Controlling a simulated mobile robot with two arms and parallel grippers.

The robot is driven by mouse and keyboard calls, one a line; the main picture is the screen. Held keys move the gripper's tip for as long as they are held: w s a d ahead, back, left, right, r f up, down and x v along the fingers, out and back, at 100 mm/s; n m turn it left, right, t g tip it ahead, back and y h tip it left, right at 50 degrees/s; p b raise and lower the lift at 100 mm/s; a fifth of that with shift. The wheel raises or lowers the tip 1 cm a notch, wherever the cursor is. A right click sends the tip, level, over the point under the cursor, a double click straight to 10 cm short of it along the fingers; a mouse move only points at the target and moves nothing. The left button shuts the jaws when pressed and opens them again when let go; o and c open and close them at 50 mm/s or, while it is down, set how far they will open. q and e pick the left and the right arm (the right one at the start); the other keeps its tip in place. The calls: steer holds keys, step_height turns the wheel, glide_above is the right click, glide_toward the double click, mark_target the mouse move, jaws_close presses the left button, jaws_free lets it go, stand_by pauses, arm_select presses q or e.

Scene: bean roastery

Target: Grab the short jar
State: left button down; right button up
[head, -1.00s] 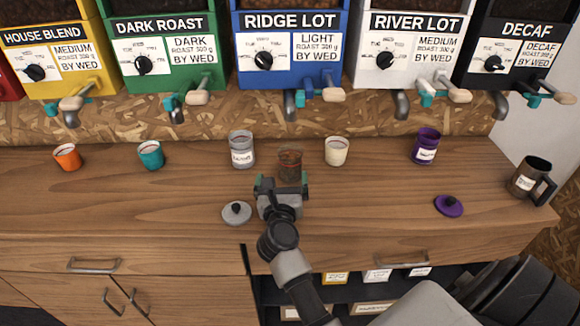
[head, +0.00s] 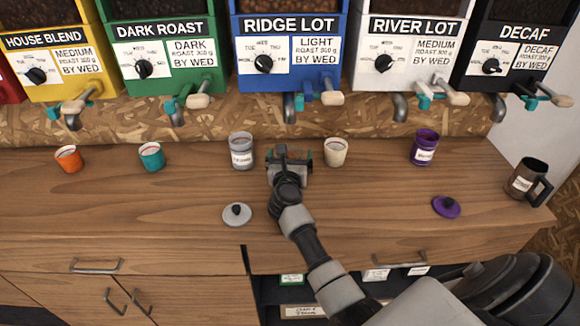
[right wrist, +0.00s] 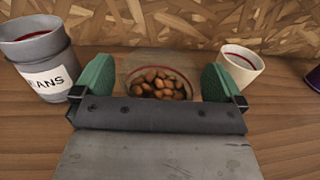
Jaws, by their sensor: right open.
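A clear glass jar of brown beans (right wrist: 158,84) stands on the counter in the right wrist view. My right gripper (right wrist: 160,82) is open, with one green fingertip on each side of this jar; I cannot tell whether they touch it. In the head view my right gripper (head: 289,157) mostly hides that jar. Other small jars stand in the row: orange (head: 68,158), teal (head: 151,155), cream (head: 336,152), a taller grey one (head: 241,150) and a purple one (head: 424,147). Which one counts as the short jar is not labelled. My left gripper is not in view.
Grey lid (head: 237,215) and purple lid (head: 446,207) lie near the front of the counter (head: 150,205). A dark mug (head: 526,178) stands at the right. Bean dispensers with spouts, such as the blue one (head: 290,85), overhang the back. The counter's left front is clear.

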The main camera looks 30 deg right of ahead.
steer(key=shift+c, duration=0.8)
steer(key=c, duration=1)
steer(key=shift+r, duration=0.15)
